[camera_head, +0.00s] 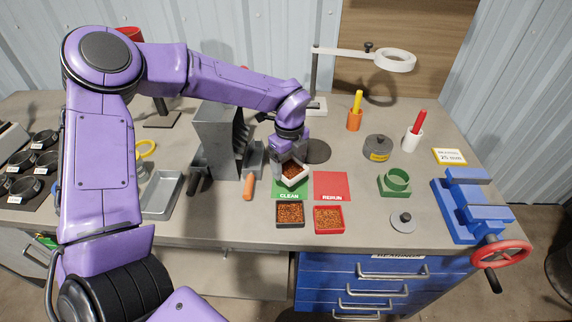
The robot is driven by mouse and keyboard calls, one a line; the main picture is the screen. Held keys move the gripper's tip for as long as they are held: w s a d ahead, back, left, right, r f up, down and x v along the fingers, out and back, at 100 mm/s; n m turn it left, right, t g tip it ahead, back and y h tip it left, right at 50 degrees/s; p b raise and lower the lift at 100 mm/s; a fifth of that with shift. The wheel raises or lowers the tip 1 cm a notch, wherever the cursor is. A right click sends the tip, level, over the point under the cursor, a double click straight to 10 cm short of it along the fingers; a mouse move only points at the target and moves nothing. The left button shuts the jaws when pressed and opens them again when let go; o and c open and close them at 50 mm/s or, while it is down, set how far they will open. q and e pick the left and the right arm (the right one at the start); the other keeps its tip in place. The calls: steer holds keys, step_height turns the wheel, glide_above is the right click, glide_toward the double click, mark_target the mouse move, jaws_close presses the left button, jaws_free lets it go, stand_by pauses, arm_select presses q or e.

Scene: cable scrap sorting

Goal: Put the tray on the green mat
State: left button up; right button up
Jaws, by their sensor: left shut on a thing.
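A small white tray (293,182) with reddish-brown granules in it is held by my left gripper (289,163). The gripper is shut on the tray from behind and hides part of it. The green mat (281,193), marked CLEAN, lies on the bench, and the tray covers its back middle part in the picture. The tray looks turned at an angle to the mat. I cannot tell whether it touches the mat or is just above it. My right gripper is not in view.
A black tray (290,225) and a red tray (328,231), both with granules, sit in front. A red mat (331,184) marked RERUN lies right of the green mat. An orange-handled tool (249,187) and a grey machine (217,137) are left. A blue vise (470,207) stands far right.

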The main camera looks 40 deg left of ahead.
mark_target(289, 164)
arm_select(q)
steer(key=f, duration=0.3)
steer(key=w+a+f+p, duration=0.1)
steer(key=shift+w+a+f, duration=0.1)
steer(key=shift+f, duration=0.45)
steer(key=shift+w+f, duration=0.1)
steer(key=shift+f, duration=0.05)
steer(key=o, duration=0.7)
steer(key=shift+b, duration=0.35)
steer(key=o, duration=0.4)
steer(key=shift+c, duration=0.2)
steer(key=shift+r+p, duration=0.3)
steer(key=shift+p, duration=0.1)
steer(key=shift+r+b, duration=0.3)
steer(key=shift+r, duration=0.1)
step_height(289, 164, up, 10)
steer(key=shift+r+b, duration=0.25)
steer(key=shift+b, duration=0.55)
steer(key=shift+r, duration=0.25)
